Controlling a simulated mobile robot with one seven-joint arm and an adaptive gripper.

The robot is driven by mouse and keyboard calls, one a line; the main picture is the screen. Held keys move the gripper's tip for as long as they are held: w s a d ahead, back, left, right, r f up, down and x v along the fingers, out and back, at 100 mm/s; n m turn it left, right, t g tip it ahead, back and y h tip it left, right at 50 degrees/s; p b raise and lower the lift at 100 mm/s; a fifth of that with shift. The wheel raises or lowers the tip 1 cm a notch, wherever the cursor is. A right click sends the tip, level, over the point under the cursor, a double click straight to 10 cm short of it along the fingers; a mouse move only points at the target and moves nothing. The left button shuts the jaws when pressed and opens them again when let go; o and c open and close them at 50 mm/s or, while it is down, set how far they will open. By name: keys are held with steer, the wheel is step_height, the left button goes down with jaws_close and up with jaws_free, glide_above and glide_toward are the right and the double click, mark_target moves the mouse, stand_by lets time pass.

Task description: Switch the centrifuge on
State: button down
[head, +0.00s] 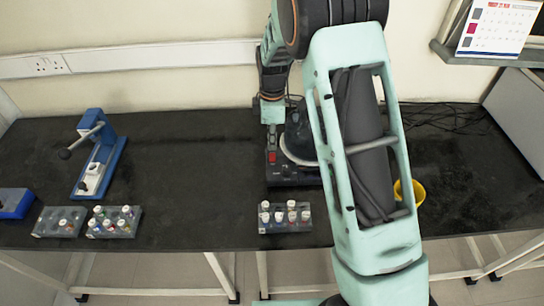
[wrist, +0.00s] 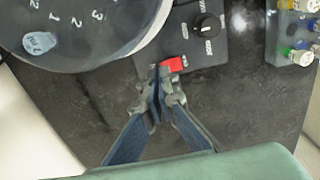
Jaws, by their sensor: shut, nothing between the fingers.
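The centrifuge (head: 287,179) is a dark unit on the black bench, partly hidden behind my arm in the head view. Its red switch (head: 272,157) sits at its front left. In the wrist view the red switch (wrist: 174,63) is on the panel's edge, in line with a black knob (wrist: 207,25). The numbered round rotor (wrist: 85,25) fills the upper left. My gripper (wrist: 162,78) is shut and empty, its tips right beside the red switch. I cannot tell whether they touch it or which way the switch is set.
A rack of capped vials (head: 285,219) stands close in front of the centrifuge. Two more racks (head: 113,223) (head: 58,224), a blue stand (head: 100,160) and a blue box (head: 14,203) are at the left. A yellow cup (head: 418,191) is at the right. The bench between left racks and centrifuge is clear.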

steer(key=shift+f+b, duration=0.85)
steer(key=shift+f, duration=0.4)
stand_by(0.8)
steer(key=shift+r+p, duration=1.55)
steer(key=shift+r, duration=1.05)
